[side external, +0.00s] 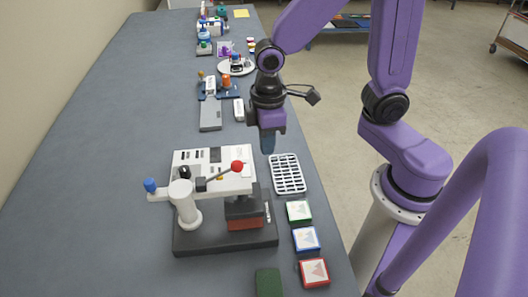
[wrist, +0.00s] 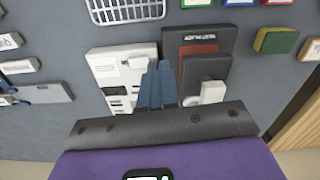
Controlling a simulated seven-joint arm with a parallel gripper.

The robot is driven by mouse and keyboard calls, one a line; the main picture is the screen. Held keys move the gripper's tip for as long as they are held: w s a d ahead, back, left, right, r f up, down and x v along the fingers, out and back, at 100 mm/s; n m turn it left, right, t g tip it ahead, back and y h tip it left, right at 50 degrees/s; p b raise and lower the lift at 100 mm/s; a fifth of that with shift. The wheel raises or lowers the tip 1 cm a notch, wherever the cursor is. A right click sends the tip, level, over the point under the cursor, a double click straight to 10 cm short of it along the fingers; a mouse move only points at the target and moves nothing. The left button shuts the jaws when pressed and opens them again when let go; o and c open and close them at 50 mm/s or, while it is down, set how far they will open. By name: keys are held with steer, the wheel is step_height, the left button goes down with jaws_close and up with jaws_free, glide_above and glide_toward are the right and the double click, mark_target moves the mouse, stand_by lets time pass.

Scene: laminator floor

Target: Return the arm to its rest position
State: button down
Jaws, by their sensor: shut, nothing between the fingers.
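My gripper (side external: 267,148) points down over the bench, behind the laminator (side external: 215,185) and beside the white wire rack (side external: 288,174) in the side view. In the wrist view my gripper's blue fingers (wrist: 157,68) are together with nothing between them. The laminator's white top (wrist: 108,65) and dark base (wrist: 222,38) show under them. My purple arm is bent above the bench's right edge. No rest mark or stand for the arm shows.
Green, blue and red picture-topped boxes (side external: 305,239) line the bench's right edge. A dark green block (side external: 268,283) lies in front. A grey plate (side external: 211,117) and a round white plate (side external: 249,71) with small items lie farther back. The bench's left side is clear.

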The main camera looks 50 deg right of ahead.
steer(key=s+d+r+n, duration=0.1)
steer(key=s+d+r, duration=0.1)
steer(key=s, duration=0.4)
steer(key=s+d+r+n, duration=0.1)
steer(key=s+d+r, duration=0.1)
steer(key=s, duration=0.5)
steer(key=shift+s+d+r, duration=0.25)
steer(key=shift+d+r, duration=0.05)
steer(key=shift+d, duration=0.35)
